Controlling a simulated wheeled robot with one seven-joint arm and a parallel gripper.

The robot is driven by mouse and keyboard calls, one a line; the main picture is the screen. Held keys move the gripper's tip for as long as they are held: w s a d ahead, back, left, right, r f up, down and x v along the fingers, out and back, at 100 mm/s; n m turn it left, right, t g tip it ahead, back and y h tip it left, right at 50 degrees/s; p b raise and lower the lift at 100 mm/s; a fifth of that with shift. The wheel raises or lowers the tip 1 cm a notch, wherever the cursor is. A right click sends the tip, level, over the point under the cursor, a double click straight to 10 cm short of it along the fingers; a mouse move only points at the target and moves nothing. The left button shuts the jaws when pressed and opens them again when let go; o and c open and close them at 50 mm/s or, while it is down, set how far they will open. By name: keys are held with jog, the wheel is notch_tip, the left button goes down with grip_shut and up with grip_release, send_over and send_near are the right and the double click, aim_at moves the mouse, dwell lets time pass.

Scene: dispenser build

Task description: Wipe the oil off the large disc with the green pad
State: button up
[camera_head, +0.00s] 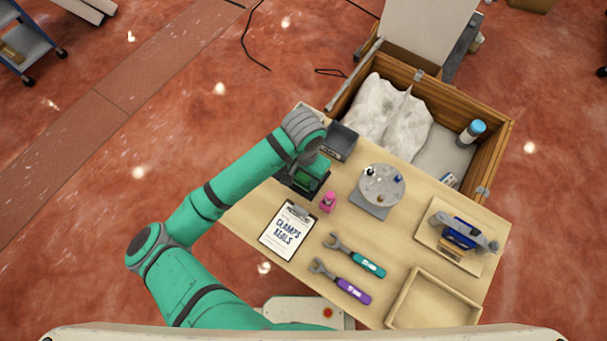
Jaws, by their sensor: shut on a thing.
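The large grey disc (382,181) lies on a square grey base near the middle of the table. Several small dark, blue and brownish spots or pieces show on its top; I cannot tell which are oil. My gripper (303,187) is at the table's far left edge, left of the disc and apart from it. It is shut on what looks like the green pad (313,175), a dark green block mostly hidden by the hand and wrist.
The wooden table (262,199) also holds a pink item (328,201), a clipboard (288,231), teal (357,256) and purple (342,283) wrenches, an empty wooden tray (433,303), a blue-grey device (461,234) and a dark box (341,140). A wooden crate (494,150) adjoins behind.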

jog(key=shift+w+d, duration=0.15)
jog(key=shift+w, duration=0.2)
jog(key=shift+w+d, duration=0.45)
jog(key=shift+d, duration=0.05)
jog(key=shift+w+d+r, duration=0.1)
jog(key=shift+w+d, duration=0.15)
jog(key=shift+w, duration=0.35)
jog(key=shift+w+d, duration=0.5)
jog(key=shift+w, duration=0.15)
jog(key=shift+w+d, duration=0.45)
jog(key=shift+w, duration=0.2)
jog(key=shift+s+a, duration=0.1)
jog(key=shift+s, duration=0.05)
jog(key=shift+s+a, duration=0.45)
jog(key=shift+s, duration=0.25)
jog(key=shift+s+a, duration=0.45)
jog(key=shift+s, duration=0.2)
jog(key=shift+s+a, duration=0.45)
jog(key=shift+s, duration=0.2)
jog(key=shift+s+a, duration=0.4)
jog(key=shift+s, duration=0.2)
